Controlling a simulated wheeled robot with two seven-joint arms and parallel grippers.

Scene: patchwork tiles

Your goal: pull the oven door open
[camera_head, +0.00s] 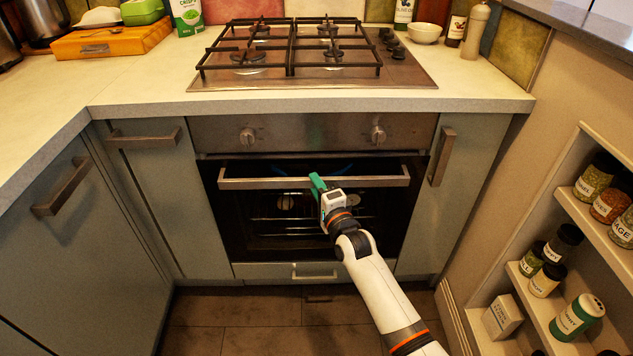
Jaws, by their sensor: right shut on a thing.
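The oven (235,222) is built in under the counter, with a dark glass door and a long metal bar handle (245,183) across its top. The door looks nearly closed; a dark gap shows above the handle, and I cannot tell whether it is slightly ajar. My right gripper (318,183), with green fingers, is at the middle of the handle and shut on it. My right arm comes up from the lower right and hides part of the door. My left gripper is not in view.
A gas hob (310,55) sits on the counter above. Cabinets with bar handles flank the oven, and a drawer (312,271) is below it. An open spice shelf (590,225) stands at the right. The tiled floor (250,320) before the oven is clear.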

